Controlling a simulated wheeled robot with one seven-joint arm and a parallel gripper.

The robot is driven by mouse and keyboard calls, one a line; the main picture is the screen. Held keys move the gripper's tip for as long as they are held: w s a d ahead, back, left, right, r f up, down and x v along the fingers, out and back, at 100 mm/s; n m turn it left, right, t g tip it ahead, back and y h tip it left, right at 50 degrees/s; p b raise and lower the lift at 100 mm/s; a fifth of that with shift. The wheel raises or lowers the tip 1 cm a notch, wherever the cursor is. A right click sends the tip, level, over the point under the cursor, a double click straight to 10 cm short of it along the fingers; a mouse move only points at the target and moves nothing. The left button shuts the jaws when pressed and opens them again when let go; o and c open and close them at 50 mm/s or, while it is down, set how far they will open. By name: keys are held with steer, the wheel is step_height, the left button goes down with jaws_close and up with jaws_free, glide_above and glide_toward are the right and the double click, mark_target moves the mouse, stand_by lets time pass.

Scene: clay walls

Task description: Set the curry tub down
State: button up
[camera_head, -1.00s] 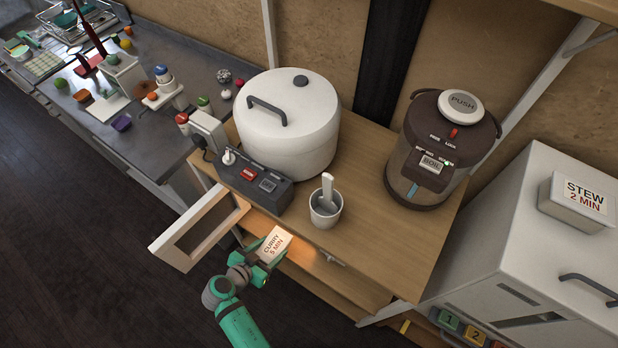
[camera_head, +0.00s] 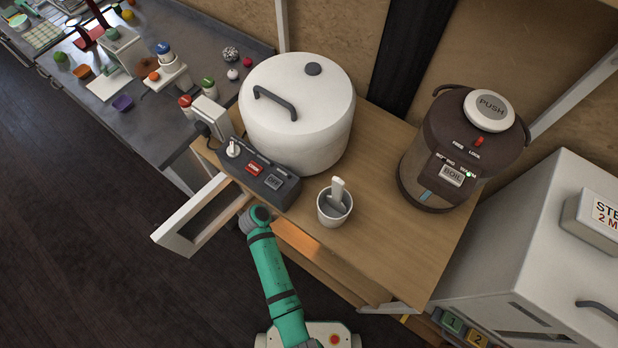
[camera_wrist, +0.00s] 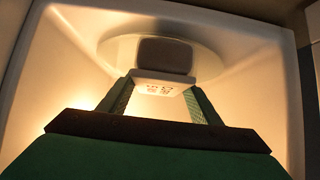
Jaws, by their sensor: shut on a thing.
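The curry tub (camera_wrist: 165,56) is between the two fingers of my gripper (camera_wrist: 160,92) in the wrist view. Its near edge is pale with small lettering, and its broad face looks dark. My gripper is shut on it, inside a warmly lit, pale cavity (camera_wrist: 60,80). A round pale plate (camera_wrist: 208,62) lies behind and around the tub; whether the tub touches it, I cannot tell. In the head view the tub and my fingers are hidden below the wooden top, past the open white door (camera_head: 172,238).
A white cooker (camera_head: 300,120), a dark control box (camera_head: 262,172), a cup with a utensil (camera_head: 333,207) and a brown boiler (camera_head: 455,150) stand on the wooden top (camera_head: 385,235). The cavity walls are close on both sides of my gripper.

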steer(key=w+d, duration=0.1)
steer(key=w, duration=0.1)
steer(key=w+d, duration=0.2)
steer(key=shift+w+d, duration=0.15)
steer(key=shift+w, duration=0.1)
steer(key=shift+f, duration=0.3)
steer(key=shift+f, duration=0.1)
steer(key=o, duration=1.4)
